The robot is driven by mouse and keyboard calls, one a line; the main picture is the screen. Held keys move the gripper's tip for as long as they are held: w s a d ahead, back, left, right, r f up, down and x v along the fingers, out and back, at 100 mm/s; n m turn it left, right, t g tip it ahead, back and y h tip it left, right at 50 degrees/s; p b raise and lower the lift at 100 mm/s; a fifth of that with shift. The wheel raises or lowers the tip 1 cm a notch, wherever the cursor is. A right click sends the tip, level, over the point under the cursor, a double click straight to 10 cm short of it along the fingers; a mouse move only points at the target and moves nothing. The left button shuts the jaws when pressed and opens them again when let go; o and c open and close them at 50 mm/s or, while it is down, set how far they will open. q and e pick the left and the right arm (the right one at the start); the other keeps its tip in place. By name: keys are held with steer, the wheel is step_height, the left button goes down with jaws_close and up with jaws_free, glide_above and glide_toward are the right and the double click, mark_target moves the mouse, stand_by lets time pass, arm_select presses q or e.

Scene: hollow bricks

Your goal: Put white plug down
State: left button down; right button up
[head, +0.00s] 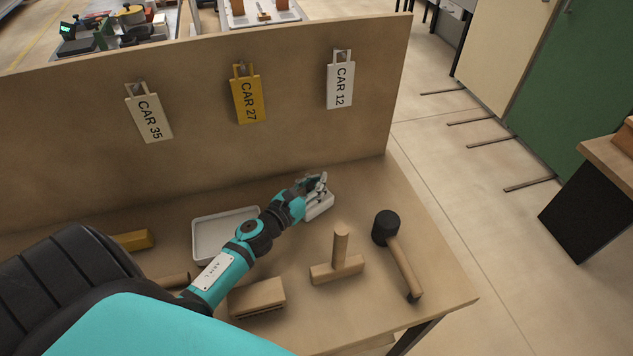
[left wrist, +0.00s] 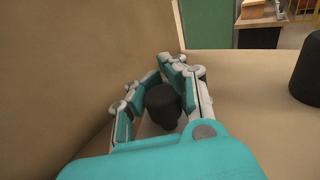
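In the head view a white block-like piece (head: 319,208), which looks like the white plug, is at the table's back right, below my left gripper's fingers. My left gripper (head: 313,186) is at this piece and partly covers it. In the left wrist view, my left gripper's fingers (left wrist: 160,88) stand on both sides of a dark round knob (left wrist: 162,103). The knob is close to the right finger; I cannot tell whether both fingers press on it. Whether it belongs to the white piece is hidden, as is contact with the table. My right gripper is not in view.
A white tray (head: 205,238) lies left of the gripper, under my arm. A black-headed mallet (head: 386,228), a wooden T-shaped piece (head: 338,266) and a wooden brush (head: 257,297) lie nearer. A board (head: 200,140) with hanging car tags closes the back. The right back corner is clear.

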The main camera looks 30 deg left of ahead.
arm_select(q)
steer(key=c, duration=1.3)
jaws_free()
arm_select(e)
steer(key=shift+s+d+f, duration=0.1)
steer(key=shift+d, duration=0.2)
arm_select(q)
steer(key=s+b, duration=0.1)
steer(key=s, duration=0.6)
steer(key=s+a+b, duration=0.1)
steer(key=s, duration=0.3)
steer(key=shift+r+b, duration=0.2)
steer(key=shift+b, duration=0.1)
steer(key=shift+s+r, duration=0.15)
steer(key=shift+s, duration=0.3)
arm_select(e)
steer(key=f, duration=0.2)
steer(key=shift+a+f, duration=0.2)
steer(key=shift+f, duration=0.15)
